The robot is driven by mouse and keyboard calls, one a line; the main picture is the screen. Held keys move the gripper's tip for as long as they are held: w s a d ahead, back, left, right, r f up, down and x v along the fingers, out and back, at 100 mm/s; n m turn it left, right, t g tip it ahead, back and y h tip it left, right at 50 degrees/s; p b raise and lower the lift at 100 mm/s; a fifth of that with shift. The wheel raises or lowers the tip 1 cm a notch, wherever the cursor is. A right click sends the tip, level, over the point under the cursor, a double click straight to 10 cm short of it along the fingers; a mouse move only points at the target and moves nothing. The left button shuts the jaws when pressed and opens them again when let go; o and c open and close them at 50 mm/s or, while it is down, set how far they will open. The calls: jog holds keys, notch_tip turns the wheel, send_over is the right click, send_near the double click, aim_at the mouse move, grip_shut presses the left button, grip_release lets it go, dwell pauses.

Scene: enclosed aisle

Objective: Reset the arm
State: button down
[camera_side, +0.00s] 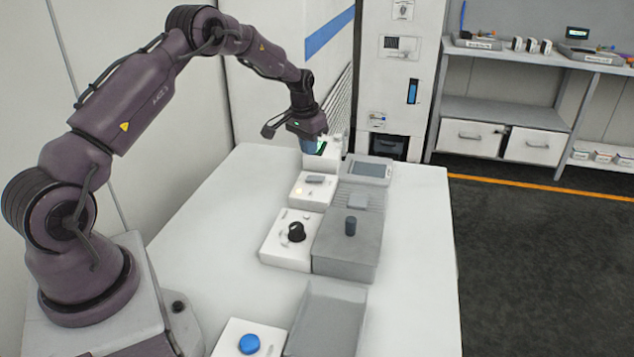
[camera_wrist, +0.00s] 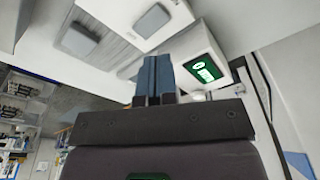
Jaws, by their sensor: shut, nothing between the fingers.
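My gripper (camera_side: 309,146) is at the far end of the white table (camera_side: 215,220), at the end of my outstretched arm. In the side view it points down beside a white box with a green screen (camera_side: 322,147). In the wrist view the blue-grey fingers of my gripper (camera_wrist: 154,78) are together with nothing between them. The green screen (camera_wrist: 198,68) is lit to the right of the fingers there. I cannot tell whether the fingers touch the box.
A panel with a screen (camera_side: 370,169) stands at the back. The table's left side is clear. Shelves (camera_side: 505,110) stand beyond the table.

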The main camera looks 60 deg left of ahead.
jog(key=shift+s+d+f+n+g, duration=0.15)
jog(key=shift+s+d+f+g, duration=0.15)
jog(key=shift+s+f, duration=0.2)
jog(key=shift+s+d+f+n+g, duration=0.2)
jog(key=shift+s+d+f, duration=0.15)
jog(key=shift+s, duration=0.25)
jog(key=shift+s+d+r+h, duration=0.15)
jog(key=shift+s+d+r, duration=0.15)
jog(key=shift+s, duration=0.15)
jog(key=shift+s+d+r+h, duration=0.15)
jog(key=shift+s+d+r, duration=0.15)
jog(key=shift+s, duration=0.1)
jog(key=s+d+r+m+t, duration=0.3)
jog(key=s+d+r+t, duration=0.1)
jog(key=s+d+r, duration=1.9)
jog(key=shift+s+d+r+m+t, duration=0.15)
jog(key=shift+s+r+m+t, duration=0.35)
jog(key=shift+s, duration=0.7)
